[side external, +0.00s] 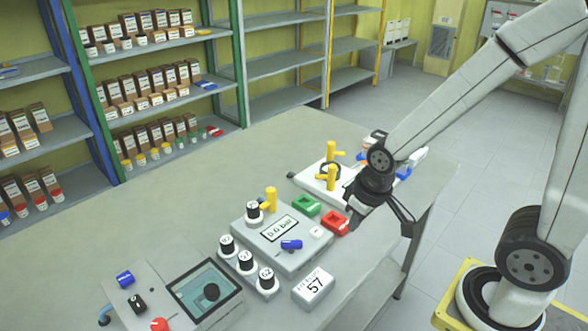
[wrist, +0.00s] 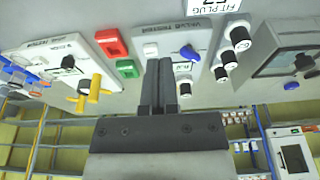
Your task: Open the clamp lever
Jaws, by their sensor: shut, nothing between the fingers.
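My gripper (wrist: 160,65) is shut, with its two dark fingers together and nothing between them. In the wrist view its tips lie over the grey valve panel (wrist: 182,35), beside the green block (wrist: 127,68). In the side external view my gripper (side external: 354,220) is by the red block (side external: 335,223), in front of the white panel (side external: 318,182) with yellow valve handles (side external: 331,178). In the wrist view this white panel (wrist: 45,52) is at the left, with a small black lever-like part (wrist: 68,63). I cannot tell for sure which part is the clamp lever.
The grey panel carries a "0.6 bar" display (side external: 281,228), a blue handle (side external: 291,244) and a yellow valve (side external: 270,200). The back left of the table (side external: 180,205) is clear.

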